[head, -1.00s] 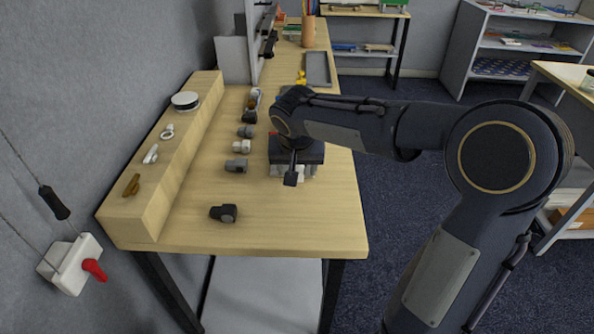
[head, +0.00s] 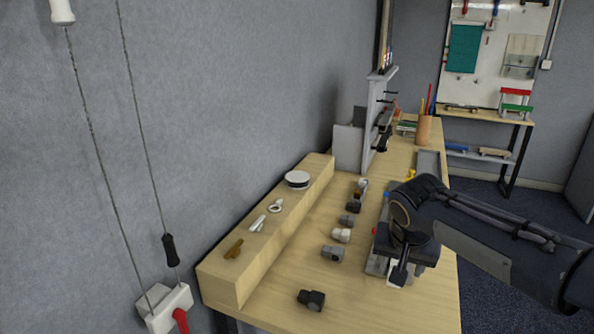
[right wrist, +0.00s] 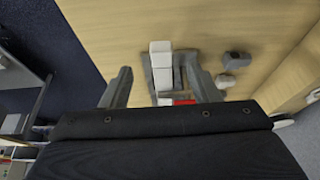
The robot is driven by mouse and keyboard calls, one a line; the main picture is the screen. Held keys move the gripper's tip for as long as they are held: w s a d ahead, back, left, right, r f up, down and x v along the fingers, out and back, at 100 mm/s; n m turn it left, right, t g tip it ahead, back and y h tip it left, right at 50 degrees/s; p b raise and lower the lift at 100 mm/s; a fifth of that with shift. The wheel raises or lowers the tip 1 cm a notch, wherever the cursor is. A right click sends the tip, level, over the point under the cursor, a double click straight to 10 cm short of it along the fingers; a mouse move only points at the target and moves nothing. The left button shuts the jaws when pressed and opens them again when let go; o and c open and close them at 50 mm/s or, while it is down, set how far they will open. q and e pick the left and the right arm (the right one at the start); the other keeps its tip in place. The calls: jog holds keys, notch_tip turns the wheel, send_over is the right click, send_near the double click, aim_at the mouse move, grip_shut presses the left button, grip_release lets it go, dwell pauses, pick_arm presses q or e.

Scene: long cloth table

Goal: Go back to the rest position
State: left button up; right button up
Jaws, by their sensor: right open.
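My right gripper (right wrist: 160,88) is open in the right wrist view, its two fingers wide apart above the table. Between and beyond the fingers stands a grey fixture (right wrist: 180,62) with a white block (right wrist: 160,55) on it and a red part (right wrist: 184,102) near it. No finger visibly grips the block. In the head view my right arm comes in from the right, and its dark wrist hangs over the grey fixture (head: 377,265), hiding much of it and the fingertips. My left gripper is in neither view.
The wooden table (head: 290,312) has a raised ledge (head: 228,283) along the wall, holding small parts. Several grey and dark fittings (head: 333,254) stand in a row left of my arm. A pull handle (head: 170,250) and a white box with a red lever (head: 165,308) hang at the wall.

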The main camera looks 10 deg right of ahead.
jog(key=s+a+f+n+t+y+p, duration=0.1)
jog(key=s+a+f+n+y, duration=0.1)
jog(key=s, duration=0.9)
jog(key=s+a+f+n+y+p, duration=0.1)
jog(key=s+a+y, duration=0.3)
jog(key=s, duration=0.7)
jog(key=shift+a+f+n+t+p, duration=0.35)
jog(key=shift+a+f+n, duration=0.25)
jog(key=shift+a+n, duration=0.2)
